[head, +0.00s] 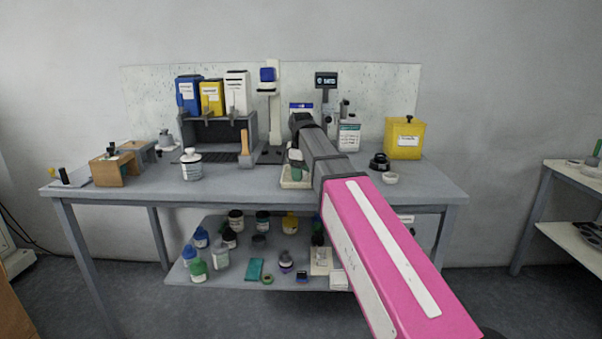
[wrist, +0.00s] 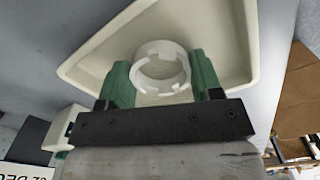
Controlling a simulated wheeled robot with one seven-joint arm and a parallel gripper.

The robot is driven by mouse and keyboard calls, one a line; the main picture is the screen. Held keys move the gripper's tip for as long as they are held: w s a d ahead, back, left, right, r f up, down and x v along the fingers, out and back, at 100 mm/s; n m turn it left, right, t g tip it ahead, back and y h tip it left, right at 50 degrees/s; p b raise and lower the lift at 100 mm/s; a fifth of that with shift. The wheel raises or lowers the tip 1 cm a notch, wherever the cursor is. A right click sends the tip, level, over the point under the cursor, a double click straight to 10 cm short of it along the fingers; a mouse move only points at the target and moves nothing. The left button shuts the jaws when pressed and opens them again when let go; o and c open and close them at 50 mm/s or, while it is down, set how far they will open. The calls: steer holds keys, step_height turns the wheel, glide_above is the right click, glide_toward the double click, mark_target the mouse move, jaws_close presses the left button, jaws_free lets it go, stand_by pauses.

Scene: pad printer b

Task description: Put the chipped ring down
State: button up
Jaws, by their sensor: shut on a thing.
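The chipped ring (wrist: 158,47) is white, with notches in its rim. In the wrist view it sits between the two green fingers of my gripper (wrist: 161,75), which is shut on it. A cream tray (wrist: 95,50) with a raised rim lies behind the ring in that view. I cannot tell whether the ring touches the tray's floor. In the head view the tray (head: 287,184) is on the bench near its front edge, and my gripper (head: 296,158) is over it, partly hidden by my arm. The ring cannot be made out there.
A black round part (head: 379,162) and a small white ring-shaped part (head: 390,179) lie right of my arm. A white jar (head: 191,166) stands left, a yellow box (head: 404,138) back right. The bench (head: 240,188) is clear between jar and tray. Several bottles stand on the lower shelf.

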steer(key=shift+f, duration=0.15)
steer(key=o, duration=0.9)
step_height(320, 180, up, 12)
steer(key=shift+r, duration=0.2)
